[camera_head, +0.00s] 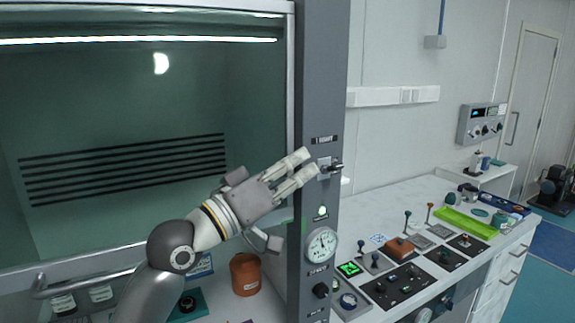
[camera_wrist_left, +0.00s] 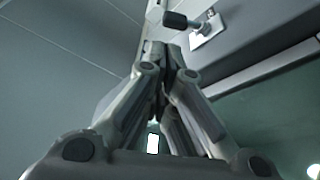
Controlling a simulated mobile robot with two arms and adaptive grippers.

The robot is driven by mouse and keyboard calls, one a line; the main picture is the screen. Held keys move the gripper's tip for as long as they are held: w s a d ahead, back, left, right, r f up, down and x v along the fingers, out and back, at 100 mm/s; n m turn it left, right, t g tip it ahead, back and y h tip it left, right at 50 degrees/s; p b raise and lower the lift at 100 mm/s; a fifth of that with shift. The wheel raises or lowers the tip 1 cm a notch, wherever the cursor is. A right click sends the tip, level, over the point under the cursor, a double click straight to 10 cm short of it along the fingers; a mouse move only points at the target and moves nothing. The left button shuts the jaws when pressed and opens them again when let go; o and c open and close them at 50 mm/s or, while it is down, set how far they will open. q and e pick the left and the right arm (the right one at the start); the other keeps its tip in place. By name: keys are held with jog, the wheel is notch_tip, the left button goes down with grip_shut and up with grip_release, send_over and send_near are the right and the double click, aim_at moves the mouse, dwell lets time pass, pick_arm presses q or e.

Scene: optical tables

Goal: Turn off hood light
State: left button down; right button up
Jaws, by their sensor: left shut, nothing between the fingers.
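The fume hood's light (camera_head: 140,40) is a bright lit strip along the top behind the glass. A lever switch (camera_head: 332,167) with a dark handle sits on a light plate on the hood's grey side post (camera_head: 318,90). My left gripper (camera_head: 311,163) is just left of this switch, its fingertips close to the plate; contact cannot be told. In the left wrist view the gripper (camera_wrist_left: 165,55) is shut and empty, with the switch (camera_wrist_left: 182,20) just beyond its fingertips. My right gripper is not in view.
Below the switch, the post carries a small green-lit indicator (camera_head: 321,211), a round gauge (camera_head: 321,244) and a black knob (camera_head: 320,290). An orange-brown pot (camera_head: 245,274) stands inside the hood. Control panels (camera_head: 398,287) and a green tray (camera_head: 466,223) cover the bench at right.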

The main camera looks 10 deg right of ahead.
aim_at(321, 155)
pick_arm(q)
jog(key=p+x, duration=0.1)
jog(key=x, duration=0.3)
jog(key=shift+d+r, duration=0.1)
jog(key=shift+d, duration=0.1)
jog(key=shift+w+d+p, duration=0.3)
jog(key=shift+d+p, duration=0.05)
